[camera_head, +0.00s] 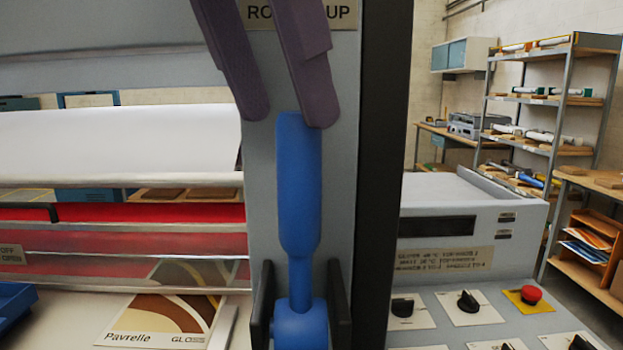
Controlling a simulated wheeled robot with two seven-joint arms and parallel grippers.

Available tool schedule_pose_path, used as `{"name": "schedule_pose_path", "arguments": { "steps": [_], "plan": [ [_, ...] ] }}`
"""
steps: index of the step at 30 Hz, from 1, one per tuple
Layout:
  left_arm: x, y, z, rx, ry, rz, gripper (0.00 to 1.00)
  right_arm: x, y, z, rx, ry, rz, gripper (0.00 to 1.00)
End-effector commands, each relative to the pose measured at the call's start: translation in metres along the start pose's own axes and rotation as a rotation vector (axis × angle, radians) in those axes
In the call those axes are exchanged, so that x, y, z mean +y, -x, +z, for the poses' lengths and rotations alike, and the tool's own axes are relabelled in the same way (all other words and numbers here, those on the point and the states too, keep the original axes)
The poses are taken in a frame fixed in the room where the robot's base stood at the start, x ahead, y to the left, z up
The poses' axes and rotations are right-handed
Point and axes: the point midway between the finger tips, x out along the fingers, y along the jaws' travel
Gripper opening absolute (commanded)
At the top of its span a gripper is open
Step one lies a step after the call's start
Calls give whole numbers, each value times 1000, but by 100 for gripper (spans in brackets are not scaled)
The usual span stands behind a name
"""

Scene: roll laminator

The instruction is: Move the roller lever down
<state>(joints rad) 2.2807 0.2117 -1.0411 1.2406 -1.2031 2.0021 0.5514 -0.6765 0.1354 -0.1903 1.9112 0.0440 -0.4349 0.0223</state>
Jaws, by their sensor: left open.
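The blue roller lever (299,195) stands upright on the grey side panel of the laminator, in the lower middle of the head view. Its round blue hub (300,326) sits between two dark brackets at the bottom. My left gripper (288,115) comes down from the top, with its two purple fingers apart. The right finger's tip overlaps the top of the lever handle in the picture. The left finger's tip is to the left of the handle. I cannot tell whether a finger touches the lever. My right gripper is not in view.
A partly covered sign (342,14) ending in "UP" is above the lever. White rolls and red rollers (130,215) are on the left. A control panel with black knobs and a red emergency button (531,294) is at lower right. Shelves (548,120) stand behind.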

Motion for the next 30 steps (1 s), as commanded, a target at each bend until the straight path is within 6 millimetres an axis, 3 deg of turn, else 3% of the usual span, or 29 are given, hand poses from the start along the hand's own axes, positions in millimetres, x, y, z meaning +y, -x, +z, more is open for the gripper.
{"name": "schedule_pose_path", "arguments": {
  "steps": [7,15,28,30],
  "plan": [
    [0,-44,-1,2,-4,-2,44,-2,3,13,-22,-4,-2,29],
    [-1,-84,0,0,-3,-1,44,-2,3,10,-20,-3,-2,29],
    [-1,-96,0,-2,-3,-2,44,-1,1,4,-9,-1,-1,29],
    [-1,-95,0,-2,-3,-2,32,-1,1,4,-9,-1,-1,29]
  ]
}}
